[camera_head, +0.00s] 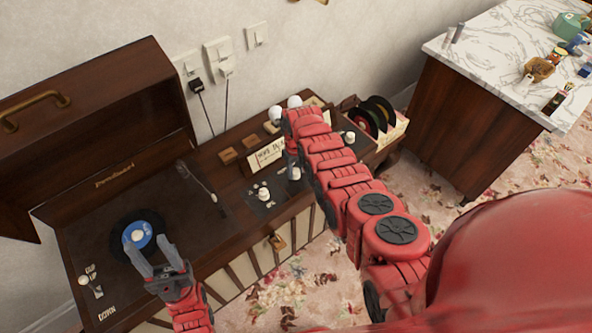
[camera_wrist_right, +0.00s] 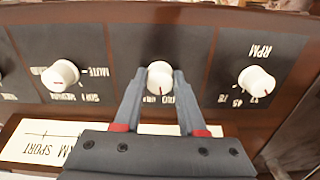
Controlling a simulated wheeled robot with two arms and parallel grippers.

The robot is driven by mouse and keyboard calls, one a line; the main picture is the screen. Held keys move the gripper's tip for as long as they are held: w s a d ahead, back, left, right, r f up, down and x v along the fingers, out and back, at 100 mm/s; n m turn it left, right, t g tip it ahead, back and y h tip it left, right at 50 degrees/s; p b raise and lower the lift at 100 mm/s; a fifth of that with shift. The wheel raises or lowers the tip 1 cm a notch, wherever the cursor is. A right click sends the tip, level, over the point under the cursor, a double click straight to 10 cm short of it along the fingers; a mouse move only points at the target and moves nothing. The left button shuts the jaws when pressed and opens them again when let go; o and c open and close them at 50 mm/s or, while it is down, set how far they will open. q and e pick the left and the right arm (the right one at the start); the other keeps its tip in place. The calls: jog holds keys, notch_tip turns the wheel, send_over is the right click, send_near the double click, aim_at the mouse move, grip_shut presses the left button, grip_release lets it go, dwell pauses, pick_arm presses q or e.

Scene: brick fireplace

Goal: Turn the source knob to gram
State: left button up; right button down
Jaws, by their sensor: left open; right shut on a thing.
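The source knob (camera_wrist_right: 160,76) is a white round knob with a dark pointer line, on a dark panel in the right wrist view. My right gripper (camera_wrist_right: 159,85) is shut on it, one finger on each side. The lettering beneath this knob is partly hidden by the fingers and appears upside down, so I cannot read the setting. In the head view my right gripper (camera_head: 293,165) reaches down to the panel. My left gripper (camera_head: 154,258) is open over the turntable deck, its fingers at the near side of a black record (camera_head: 121,240) with a blue label.
Beside the held knob are the RPM knob (camera_wrist_right: 257,82) and another white knob (camera_wrist_right: 60,75). The record player cabinet has a raised lid (camera_head: 95,100), a tonearm (camera_head: 198,182) and a cue lever (camera_head: 90,285). Records in a crate (camera_head: 398,128) and a marble-topped counter (camera_head: 490,45) stand right.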

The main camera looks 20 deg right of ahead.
jog(key=m, duration=0.2)
jog(key=m+b, duration=0.1)
jog(key=shift+f+m, duration=0.2)
jog(key=shift+m, duration=0.2)
jog(key=shift+a+r+m+b, duration=0.15)
jog(key=shift+m+b, duration=0.45)
jog(key=shift+m, duration=1.4)
jog(key=shift+c, duration=2.4)
grip_release()
